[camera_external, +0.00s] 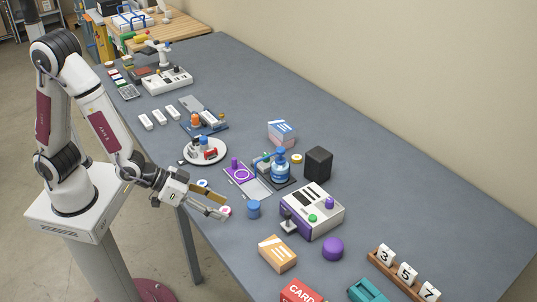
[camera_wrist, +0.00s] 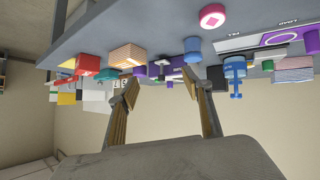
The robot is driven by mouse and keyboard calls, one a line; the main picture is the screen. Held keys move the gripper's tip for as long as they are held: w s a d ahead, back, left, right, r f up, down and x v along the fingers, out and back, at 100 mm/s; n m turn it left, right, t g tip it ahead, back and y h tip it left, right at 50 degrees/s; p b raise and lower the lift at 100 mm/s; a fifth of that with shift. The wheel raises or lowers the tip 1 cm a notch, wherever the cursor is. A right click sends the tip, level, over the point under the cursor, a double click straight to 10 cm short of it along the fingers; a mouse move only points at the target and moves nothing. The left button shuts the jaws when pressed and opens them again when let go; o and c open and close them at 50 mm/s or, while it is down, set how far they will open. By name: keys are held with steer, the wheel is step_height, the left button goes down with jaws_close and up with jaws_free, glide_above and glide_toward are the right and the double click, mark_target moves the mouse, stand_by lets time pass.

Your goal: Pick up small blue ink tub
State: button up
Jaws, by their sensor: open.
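The small blue ink tub (camera_external: 253,209) is a short blue cylinder standing upright on the grey table, near its front edge and left of the purple-and-white machine. A blue cylinder that looks like the same tub shows in the wrist view (camera_wrist: 192,50), where the scene appears upside down. My gripper (camera_external: 224,206) is at the table's front edge, left of the tub in the external view. Its fingers (camera_wrist: 158,88) are spread apart with nothing between them. The gripper and the tub look apart; the exact height difference is hard to judge.
A purple-and-white machine (camera_external: 312,212) stands right of the tub, with an orange box (camera_external: 278,253) and a purple tub (camera_external: 333,248) nearer the camera. A purple-and-grey tray (camera_external: 248,178) and a blue bottle device (camera_external: 280,167) lie behind. A pink-and-white disc (camera_wrist: 212,16) sits near the table edge.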

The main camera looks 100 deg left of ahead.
mark_target(248, 208)
steer(key=a+f+y, duration=0.2)
steer(key=f, duration=0.1)
steer(key=a+f+y, duration=0.1)
steer(key=f, duration=0.1)
steer(key=shift+w+a+f+n+t, duration=0.2)
steer(key=shift+w+a+n+t, duration=0.1)
steer(key=shift+a+t, duration=0.1)
steer(key=shift+s+a+f+y, duration=0.2)
steer(key=shift+a+f+y, duration=0.2)
steer(key=shift+a+f, duration=0.25)
steer(key=shift+t, duration=0.3)
steer(key=shift+x, duration=1.3)
steer(key=shift+r, duration=0.1)
steer(key=shift+a+r+x, duration=0.1)
steer(key=shift+r+x, duration=0.05)
steer(key=shift+x, duration=0.75)
steer(key=shift+a+r+x, duration=0.1)
steer(key=shift+x, duration=0.75)
steer(key=shift+a+r+x, duration=0.1)
steer(key=shift+r+x, duration=0.05)
steer(key=shift+x, duration=0.75)
steer(key=c, duration=1.2)
